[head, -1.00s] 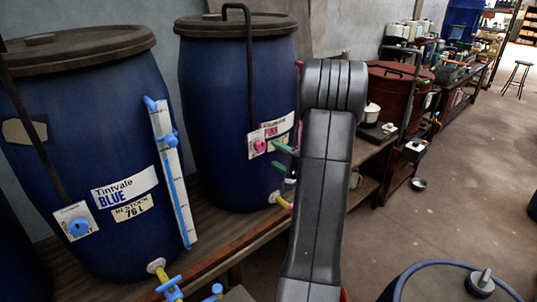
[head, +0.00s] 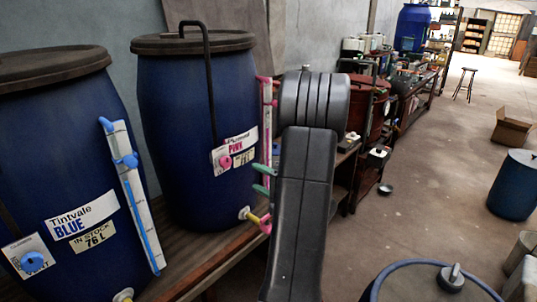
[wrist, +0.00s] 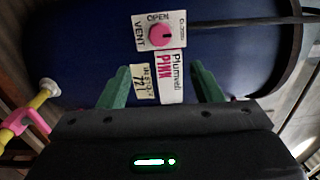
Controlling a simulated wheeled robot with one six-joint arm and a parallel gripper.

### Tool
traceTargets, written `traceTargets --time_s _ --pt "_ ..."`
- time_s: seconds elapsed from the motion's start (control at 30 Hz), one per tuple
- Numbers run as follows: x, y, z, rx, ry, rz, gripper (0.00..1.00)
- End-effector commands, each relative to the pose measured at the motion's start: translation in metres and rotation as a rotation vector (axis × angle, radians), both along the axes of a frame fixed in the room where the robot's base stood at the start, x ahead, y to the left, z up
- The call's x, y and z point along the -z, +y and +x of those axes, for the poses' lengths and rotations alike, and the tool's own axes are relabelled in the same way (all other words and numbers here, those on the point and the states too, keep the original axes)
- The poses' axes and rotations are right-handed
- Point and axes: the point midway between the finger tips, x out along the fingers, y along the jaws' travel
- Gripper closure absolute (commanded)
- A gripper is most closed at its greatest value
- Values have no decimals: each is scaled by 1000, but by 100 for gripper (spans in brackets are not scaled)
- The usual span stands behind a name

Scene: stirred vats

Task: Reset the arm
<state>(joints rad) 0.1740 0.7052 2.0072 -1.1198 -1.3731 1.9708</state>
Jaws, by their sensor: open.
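My gripper (wrist: 158,88) is open and empty in the wrist view, its two green fingers apart in front of the blue vat labelled Plumvell PINK (wrist: 95,45). The vat's pink vent knob (wrist: 162,36) sits just beyond the fingers, on a plate marked VENT and OPEN. In the head view my gripper (head: 262,179) shows as green fingertips at the left side of my dark arm, in front of the Pink vat (head: 185,110). The arm covers much of the area right of that vat. I cannot tell whether the fingers touch the vat.
The Tintvale BLUE vat (head: 60,150) stands at the left on the same wooden bench. A red vat (head: 365,105) and a cluttered bench run to the back right. A stool (head: 465,83), a carton (head: 510,128) and a blue drum (head: 515,185) stand on the floor, with clear floor between.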

Motion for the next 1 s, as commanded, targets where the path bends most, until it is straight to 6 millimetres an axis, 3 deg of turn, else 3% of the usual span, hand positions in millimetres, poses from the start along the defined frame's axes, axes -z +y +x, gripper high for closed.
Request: traceTargets --time_s 0.7,1.0 --pt "-2 92 71 -4 -1 -1 41" --pt "-1 106 82 -1 -1 0 41"
